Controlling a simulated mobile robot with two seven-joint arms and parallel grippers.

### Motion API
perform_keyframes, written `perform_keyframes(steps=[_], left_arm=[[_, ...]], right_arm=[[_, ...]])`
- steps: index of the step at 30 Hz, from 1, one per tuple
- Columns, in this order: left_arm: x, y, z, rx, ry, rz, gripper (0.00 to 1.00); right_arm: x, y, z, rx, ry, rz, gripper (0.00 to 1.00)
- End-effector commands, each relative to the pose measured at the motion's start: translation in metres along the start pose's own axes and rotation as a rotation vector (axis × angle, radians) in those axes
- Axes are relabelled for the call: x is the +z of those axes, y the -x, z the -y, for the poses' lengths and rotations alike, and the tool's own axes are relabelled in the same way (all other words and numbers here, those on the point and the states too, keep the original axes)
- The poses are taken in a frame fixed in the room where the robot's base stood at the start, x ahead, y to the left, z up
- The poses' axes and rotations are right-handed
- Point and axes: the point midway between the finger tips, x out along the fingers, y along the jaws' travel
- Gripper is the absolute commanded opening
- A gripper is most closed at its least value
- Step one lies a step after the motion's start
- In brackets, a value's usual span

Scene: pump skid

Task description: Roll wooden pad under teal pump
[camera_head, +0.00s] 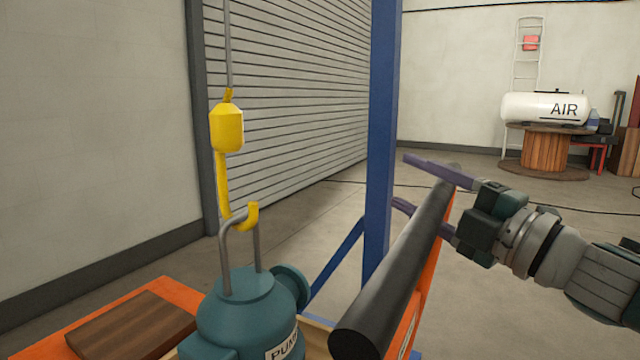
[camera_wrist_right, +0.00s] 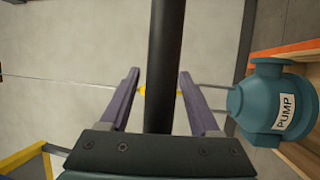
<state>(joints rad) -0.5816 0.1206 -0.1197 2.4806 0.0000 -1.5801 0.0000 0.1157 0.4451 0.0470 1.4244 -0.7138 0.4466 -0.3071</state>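The teal pump (camera_head: 250,315), labelled PUMP, is at the bottom of the head view; its underside is out of frame. A yellow hook (camera_head: 240,217) on a line meets its tall grey bail (camera_head: 257,250). The pump also shows at the right of the right wrist view (camera_wrist_right: 272,105). A dark brown wooden pad (camera_head: 130,328) lies on an orange surface, left of the pump. My right gripper (camera_head: 420,182) is open, its purple fingers on either side of a thick black bar (camera_head: 395,275). In the wrist view the bar (camera_wrist_right: 165,60) passes between the fingers (camera_wrist_right: 160,80). My left gripper is not in view.
Orange framing (camera_head: 425,300) runs beneath the black bar. A blue post (camera_head: 380,130) stands behind the bar, with a blue brace (camera_head: 337,265). A shutter door (camera_head: 290,90) is behind. An air tank (camera_head: 545,107) and cable reel (camera_head: 547,150) stand far right, with open floor before them.

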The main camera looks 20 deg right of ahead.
Motion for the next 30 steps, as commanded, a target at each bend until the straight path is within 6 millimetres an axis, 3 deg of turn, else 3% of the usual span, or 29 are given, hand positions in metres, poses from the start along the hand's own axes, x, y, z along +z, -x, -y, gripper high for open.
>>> perform_keyframes(steps=[2, 16, 30], left_arm=[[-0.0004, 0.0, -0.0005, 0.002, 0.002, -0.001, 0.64], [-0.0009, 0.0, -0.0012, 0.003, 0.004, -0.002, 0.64], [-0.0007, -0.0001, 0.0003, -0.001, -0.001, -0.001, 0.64]], right_arm=[[-0.0001, 0.0001, 0.0, 0.0, 0.0, 0.0, 0.53], [0.0, 0.0003, -0.0001, 0.001, 0.0, 0.0, 0.0], [0.0, 0.0003, -0.0002, 0.001, 0.0, 0.0, 0.0]])
